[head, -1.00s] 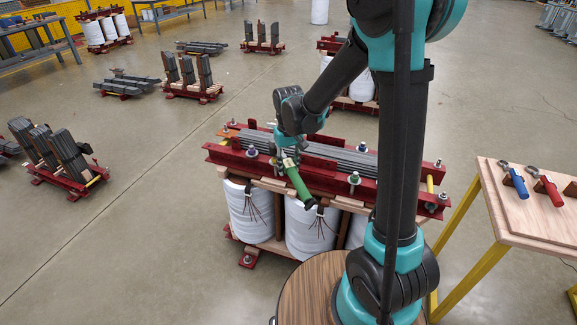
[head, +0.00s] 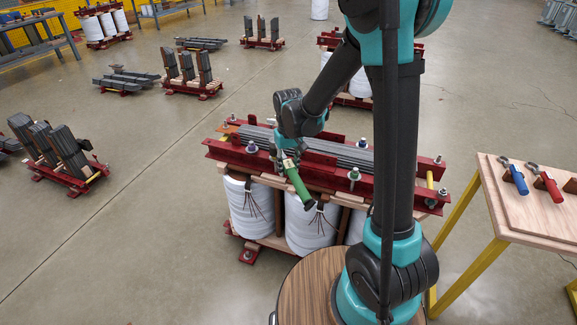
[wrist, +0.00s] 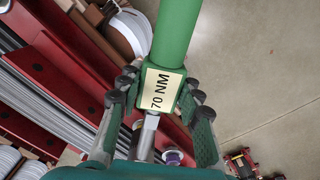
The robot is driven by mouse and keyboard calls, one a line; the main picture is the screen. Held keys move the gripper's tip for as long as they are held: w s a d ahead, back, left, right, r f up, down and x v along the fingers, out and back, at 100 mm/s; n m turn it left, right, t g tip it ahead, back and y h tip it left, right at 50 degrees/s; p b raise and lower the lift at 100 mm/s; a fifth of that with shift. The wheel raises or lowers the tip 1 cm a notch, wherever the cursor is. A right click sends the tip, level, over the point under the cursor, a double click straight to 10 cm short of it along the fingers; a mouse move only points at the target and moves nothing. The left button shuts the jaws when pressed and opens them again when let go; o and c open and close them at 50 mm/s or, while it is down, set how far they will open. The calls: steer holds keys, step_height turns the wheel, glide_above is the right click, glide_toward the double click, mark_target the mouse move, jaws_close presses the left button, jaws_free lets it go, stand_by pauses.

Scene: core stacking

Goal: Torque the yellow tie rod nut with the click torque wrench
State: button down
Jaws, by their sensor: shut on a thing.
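My gripper (head: 287,152) is shut on a green-handled torque wrench (head: 299,185) over the front red beam of the transformer core (head: 322,163). In the wrist view my gripper (wrist: 160,92) has its fingers on both sides of the green handle (wrist: 172,45), at a label reading 70 NM. The wrench's silver shaft (wrist: 149,128) runs down toward the beam; its head is mostly hidden by my gripper, so I cannot tell whether it sits on a nut. A purple-and-white nut (wrist: 172,157) shows close by. I cannot make out a yellow nut; a yellow tie rod (head: 430,181) shows at the core's right end.
White coils (head: 305,228) hang below the beams. A wooden-topped table (head: 530,220) at the right holds a blue-handled wrench (head: 518,180) and a red-handled wrench (head: 550,187). Other core parts (head: 62,155) stand on the floor at the left, with open floor between.

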steer(key=shift+f, duration=0.65)
steer(key=shift+a, duration=0.15)
steer(key=shift+s+a+m, duration=0.2)
steer(key=shift+a+m, duration=0.3)
steer(key=shift+a, duration=0.1)
steer(key=shift+s+a+m, duration=0.15)
steer(key=shift+a+m, duration=0.35)
steer(key=shift+a, duration=0.1)
steer(key=a+m, duration=0.2)
steer(key=shift+s+a, duration=0.1)
steer(key=shift+a, duration=0.2)
steer(key=shift+a, duration=0.1)
steer(key=shift+a+m, duration=1)
steer(key=shift+a, duration=0.2)
